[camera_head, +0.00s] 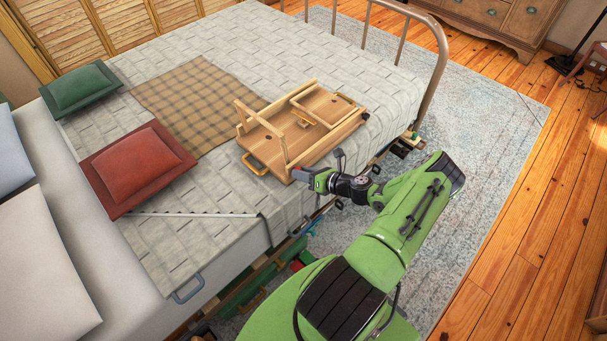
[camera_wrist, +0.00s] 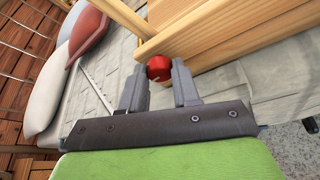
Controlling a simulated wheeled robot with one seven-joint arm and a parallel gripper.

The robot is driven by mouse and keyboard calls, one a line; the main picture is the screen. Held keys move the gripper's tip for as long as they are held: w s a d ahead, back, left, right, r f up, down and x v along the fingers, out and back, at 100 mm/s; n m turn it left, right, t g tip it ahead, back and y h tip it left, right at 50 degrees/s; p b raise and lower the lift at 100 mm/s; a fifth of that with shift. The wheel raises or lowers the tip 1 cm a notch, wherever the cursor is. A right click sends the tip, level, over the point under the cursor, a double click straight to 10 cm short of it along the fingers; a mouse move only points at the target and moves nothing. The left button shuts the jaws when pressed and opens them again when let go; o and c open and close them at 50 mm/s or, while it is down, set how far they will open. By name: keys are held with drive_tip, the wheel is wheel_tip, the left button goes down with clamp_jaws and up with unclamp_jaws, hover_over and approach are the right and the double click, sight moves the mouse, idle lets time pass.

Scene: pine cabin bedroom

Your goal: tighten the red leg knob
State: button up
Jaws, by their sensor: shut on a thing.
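The red leg knob (camera_wrist: 159,68) is a small red ball shape at the edge of the wooden bed tray in the wrist view. My gripper (camera_wrist: 158,88) has its two grey fingers on either side of the knob, shut on it. The wooden tray (camera_head: 318,108) lies on the bed in the head view, its folding legs raised above its panel. It also shows in the wrist view (camera_wrist: 215,28). In the head view my gripper (camera_head: 303,174) is at the tray's near corner, and the knob is hidden there.
A red cushion (camera_head: 138,166), a green cushion (camera_head: 82,89) and a plaid blanket (camera_head: 198,100) lie left of the tray. A long thin strip (camera_head: 190,214) lies on the quilt. The metal bed frame (camera_head: 436,72) rises behind the tray. Bare quilt (camera_head: 225,250) lies in front.

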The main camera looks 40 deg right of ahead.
drive_tip(key=shift+d, duration=0.1)
idle(0.3)
drive_tip(key=o, duration=1.1)
drive_tip(key=shift+c, duration=0.2)
drive_tip(key=p+v, duration=0.2)
drive_tip(key=v, duration=1.3)
drive_tip(key=shift+s+p, duration=0.4)
drive_tip(key=shift+d, duration=0.2)
